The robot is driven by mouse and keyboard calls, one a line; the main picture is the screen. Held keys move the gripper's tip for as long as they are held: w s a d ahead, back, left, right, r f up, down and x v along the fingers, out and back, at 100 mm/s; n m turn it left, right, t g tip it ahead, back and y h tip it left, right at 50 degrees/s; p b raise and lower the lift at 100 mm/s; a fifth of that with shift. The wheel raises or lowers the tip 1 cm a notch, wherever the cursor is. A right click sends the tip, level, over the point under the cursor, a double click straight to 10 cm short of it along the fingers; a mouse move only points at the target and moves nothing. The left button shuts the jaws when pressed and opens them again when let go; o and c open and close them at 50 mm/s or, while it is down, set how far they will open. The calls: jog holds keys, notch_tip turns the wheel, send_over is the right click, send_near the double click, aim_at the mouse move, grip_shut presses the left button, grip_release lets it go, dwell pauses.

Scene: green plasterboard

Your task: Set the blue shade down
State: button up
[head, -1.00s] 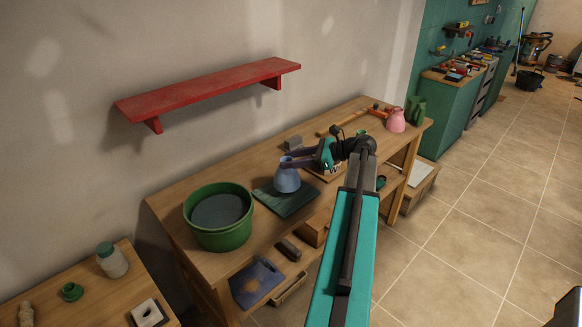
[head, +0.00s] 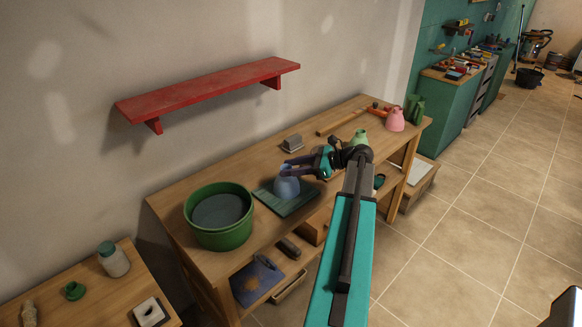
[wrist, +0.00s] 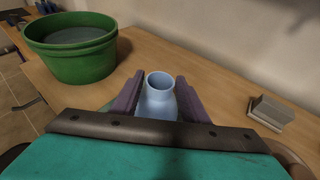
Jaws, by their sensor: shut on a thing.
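The blue shade (head: 286,188) is upright at the dark green mat (head: 297,205) on the wooden workbench. I cannot tell whether its base touches the mat or hangs just above it. My gripper (head: 288,170) is shut on the shade's upper part. In the wrist view the blue shade (wrist: 160,98) stands between the two purple fingers of my gripper (wrist: 158,88), its round open top facing up. The shade's lower part is hidden there by my gripper body.
A green tub (head: 220,232) stands left of the mat. A grey block (head: 292,144) lies behind it. A green shade (head: 360,137), a pink shade (head: 395,120) and a hammer (head: 345,121) are farther right. A red shelf (head: 205,90) hangs above the bench.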

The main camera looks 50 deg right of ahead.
jog(key=o, duration=1.3)
jog(key=shift+c, duration=0.2)
jog(key=shift+s, duration=0.1)
jog(key=b+v, duration=0.3)
jog(key=v, duration=0.9)
